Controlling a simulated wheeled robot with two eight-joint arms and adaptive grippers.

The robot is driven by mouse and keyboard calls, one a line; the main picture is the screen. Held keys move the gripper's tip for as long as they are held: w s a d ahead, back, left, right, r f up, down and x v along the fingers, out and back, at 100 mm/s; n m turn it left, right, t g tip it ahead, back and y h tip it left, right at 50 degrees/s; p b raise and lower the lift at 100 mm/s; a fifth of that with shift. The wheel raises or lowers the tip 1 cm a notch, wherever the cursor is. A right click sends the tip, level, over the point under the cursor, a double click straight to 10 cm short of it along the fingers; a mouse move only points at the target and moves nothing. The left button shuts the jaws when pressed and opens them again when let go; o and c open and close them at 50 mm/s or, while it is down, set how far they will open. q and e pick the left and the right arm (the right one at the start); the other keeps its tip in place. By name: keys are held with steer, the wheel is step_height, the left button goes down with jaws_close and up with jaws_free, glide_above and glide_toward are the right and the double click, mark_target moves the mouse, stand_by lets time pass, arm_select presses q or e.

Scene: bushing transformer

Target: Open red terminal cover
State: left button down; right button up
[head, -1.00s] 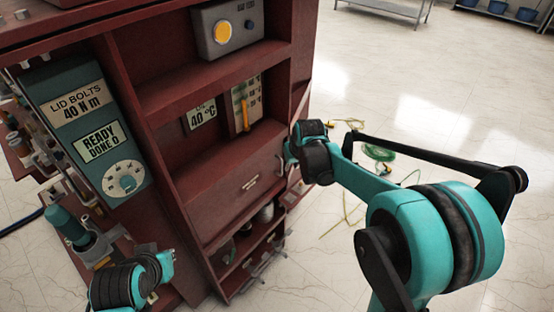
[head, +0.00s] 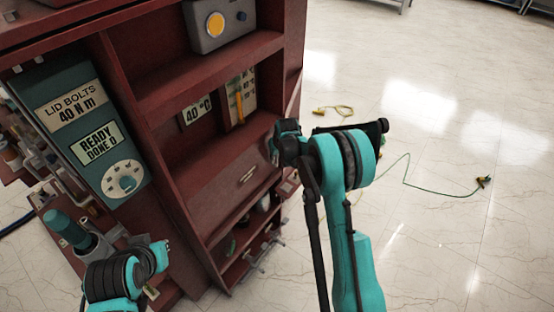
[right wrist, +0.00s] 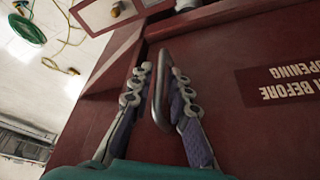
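The red terminal cover is probably the dark red panel (right wrist: 225,130) in the right wrist view, with an upside-down label ending "BEFORE OPENING". A slim metal handle (right wrist: 160,92) stands out from it. My right gripper (right wrist: 160,80) has its two fingers apart, one on each side of the handle. The right finger is close to the handle and a gap shows on the left, so a grip is not visible. In the head view my right gripper (head: 274,150) is at the cabinet's right edge, mostly hidden by its wrist. My left arm shows at lower left; its gripper cannot be made out.
The dark red cabinet (head: 215,190) holds a grey device (head: 220,25), gauges and a drawer. A teal "LID BOLTS" panel (head: 80,120) and tools are at left. Yellow-green cables (head: 405,170) lie on the open floor at right.

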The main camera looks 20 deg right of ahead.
steer(key=shift+w+f, duration=0.1)
steer(key=shift+f, duration=0.2)
jaws_close()
